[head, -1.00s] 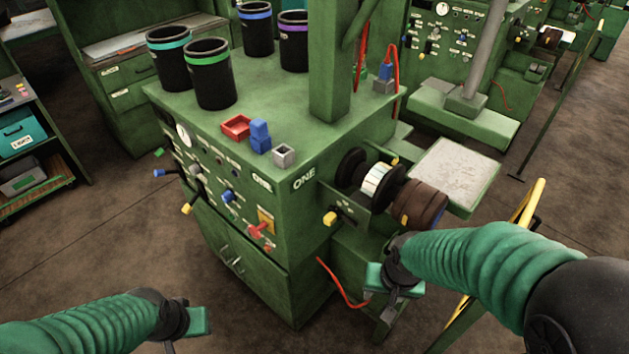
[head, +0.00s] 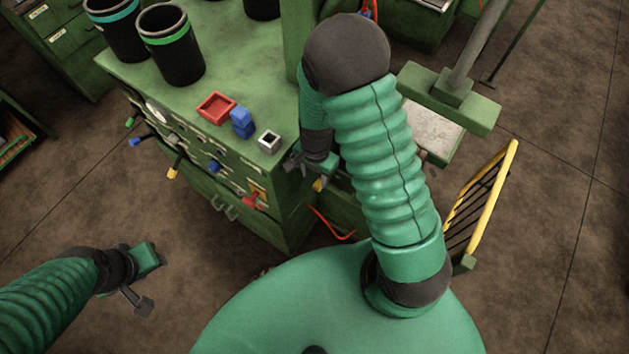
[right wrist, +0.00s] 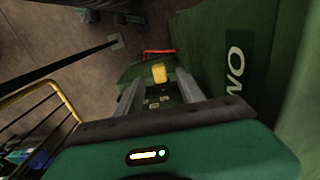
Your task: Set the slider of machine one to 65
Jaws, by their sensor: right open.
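Machine one (head: 262,218) is the green cabinet in the middle of the head view. A yellow knob (head: 319,184) sticks out at its right side, just below my right gripper (head: 300,163). In the right wrist view the yellow knob (right wrist: 159,73) shows between and beyond the two grey fingers of my right gripper (right wrist: 160,88), which is open and empty. Small pale labels lie near the knob; no scale value is readable. My left gripper (head: 143,284) hangs over the floor, apart from the machine; its jaw opening is unclear.
A red tray (head: 216,107), a blue block (head: 241,122) and a grey cup (head: 269,141) stand on the machine top, with black bins (head: 171,45) behind. Coloured levers project from the front. A yellow rail (head: 485,195) stands at right. Floor at lower left is clear.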

